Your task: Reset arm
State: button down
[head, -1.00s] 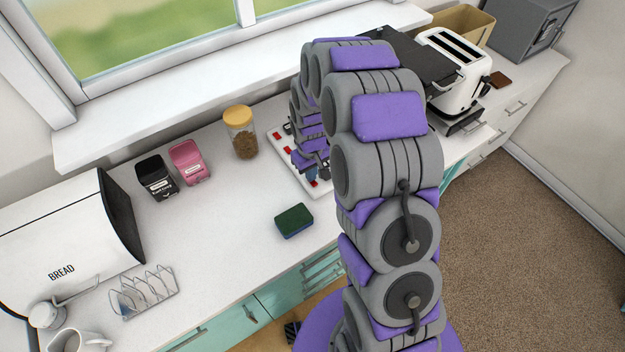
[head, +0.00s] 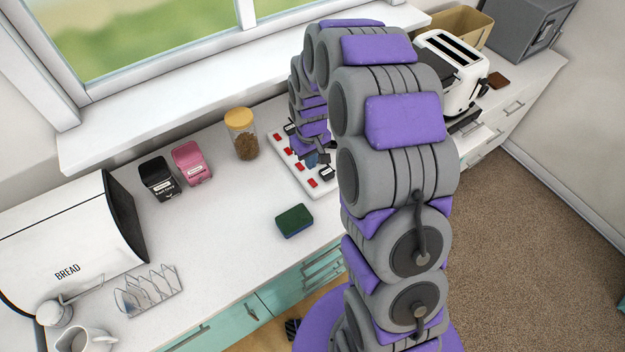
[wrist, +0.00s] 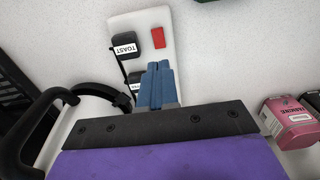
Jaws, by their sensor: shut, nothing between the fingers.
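My gripper (wrist: 158,68) shows in the wrist view as blue fingers closed together, with nothing between them. It is above a white power strip (wrist: 163,23) with a red switch (wrist: 158,37) and black plugs, one labelled TOAST (wrist: 125,46). In the head view my arm arches up and over, and its end hangs down over the power strip (head: 296,171) on the counter. The fingertips are small there and partly blend with the plugs. Whether they touch the strip I cannot tell.
A green sponge (head: 294,220), a jar with a yellow lid (head: 242,134), pink (head: 192,163) and black (head: 160,178) canisters, a toast rack (head: 150,290) and a bread bin (head: 70,245) stand on the counter. A toaster (head: 450,75) is at right. The counter's middle is clear.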

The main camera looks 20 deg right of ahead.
dwell(0.5)
jog(key=s+r+m+b, duration=0.1)
jog(key=s+r, duration=0.3)
jog(key=s, duration=0.7)
jog(key=s+r+m+g+b, duration=0.1)
jog(key=s+r, duration=0.4)
jog(key=s, duration=0.6)
jog(key=s+r+m+b, duration=0.1)
jog(key=s+r, duration=0.4)
jog(key=s, duration=0.7)
jog(key=shift+m+g+b, duration=0.3)
jog(key=shift+g+b, duration=0.1)
jog(key=shift+b, duration=0.35)
jog(key=shift+s, duration=0.1)
